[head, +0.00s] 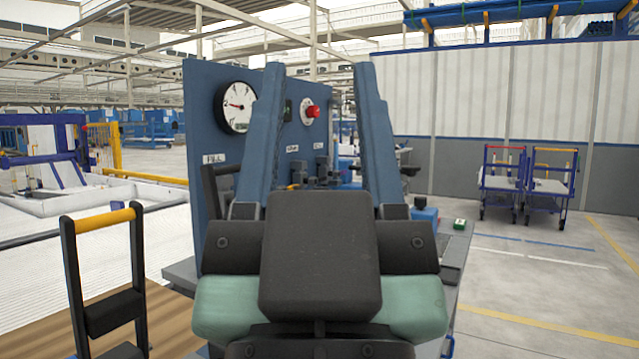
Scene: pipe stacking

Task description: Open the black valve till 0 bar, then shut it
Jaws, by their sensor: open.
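My gripper (318,80) fills the middle of the head view. Its two long blue fingers stand wide apart with nothing between them. Behind it rises a blue panel (200,110) with a round white gauge (238,107). The gauge needle points left, but its numbers are too small to read. A black handle (219,180) shows below the FILL label (213,158), partly hidden by the left finger. Another black part (410,172) shows right of the right finger. I cannot tell for certain which is the black valve. My gripper hides much of the lower panel.
A red knob (312,111) sits on the panel, seen between the fingers. A small green box (460,224) stands on the bench at right. A black frame with a yellow bar (105,220) stands at near left. Carts (527,183) stand far right, with open floor before them.

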